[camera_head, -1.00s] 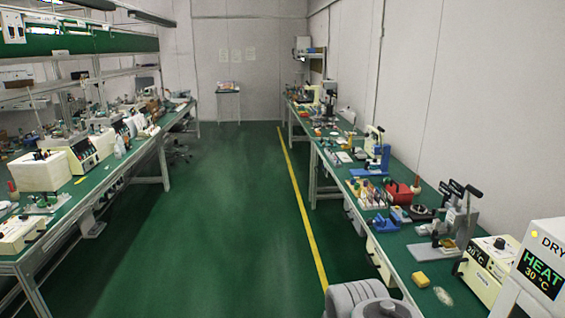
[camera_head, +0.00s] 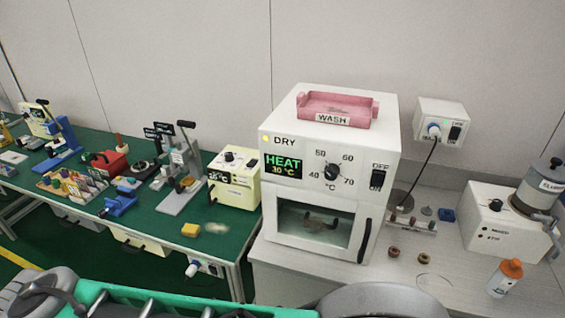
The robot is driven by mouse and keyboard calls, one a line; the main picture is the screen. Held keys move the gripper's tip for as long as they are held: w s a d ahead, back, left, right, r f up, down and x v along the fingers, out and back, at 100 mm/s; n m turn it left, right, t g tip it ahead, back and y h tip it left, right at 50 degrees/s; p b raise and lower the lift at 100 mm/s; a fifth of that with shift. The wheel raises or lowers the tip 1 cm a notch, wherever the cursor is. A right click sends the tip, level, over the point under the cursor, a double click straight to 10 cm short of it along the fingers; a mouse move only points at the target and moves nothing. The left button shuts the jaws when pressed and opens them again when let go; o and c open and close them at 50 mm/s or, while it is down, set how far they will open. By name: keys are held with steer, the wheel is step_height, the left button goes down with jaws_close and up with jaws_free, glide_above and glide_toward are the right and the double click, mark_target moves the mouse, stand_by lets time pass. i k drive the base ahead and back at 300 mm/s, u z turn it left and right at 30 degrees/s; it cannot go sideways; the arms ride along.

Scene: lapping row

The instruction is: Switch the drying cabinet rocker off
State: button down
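The drying cabinet (camera_head: 380,140) is a white box marked DRY, standing on a pale bench. Its dark rocker (camera_head: 378,180) is on the right of the front panel, under the word OFF; which side is pressed is too small to tell. The green display (camera_head: 285,167) is lit and reads HEAT 30 °C. A small yellow lamp (camera_head: 265,138) shows beside DRY. A dial (camera_head: 331,173) with temperature marks sits between display and rocker. The cabinet's window door is closed, with a dark handle (camera_head: 365,240). My gripper is not in view; nothing touches the rocker.
A pink WASH tray (camera_head: 335,107) lies on the cabinet. A wall socket box (camera_head: 441,120) with a switch and corded plug is to the right. A cream heater box (camera_head: 234,180) stands left. A white machine (camera_head: 500,225) and orange-capped bottle (camera_head: 505,278) stand right. A green crate (camera_head: 200,300) edges the foreground.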

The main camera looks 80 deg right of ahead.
mark_target(377, 179)
steer(key=z, duration=0.05)
steer(key=i, duration=0.95)
steer(key=z, duration=3.65)
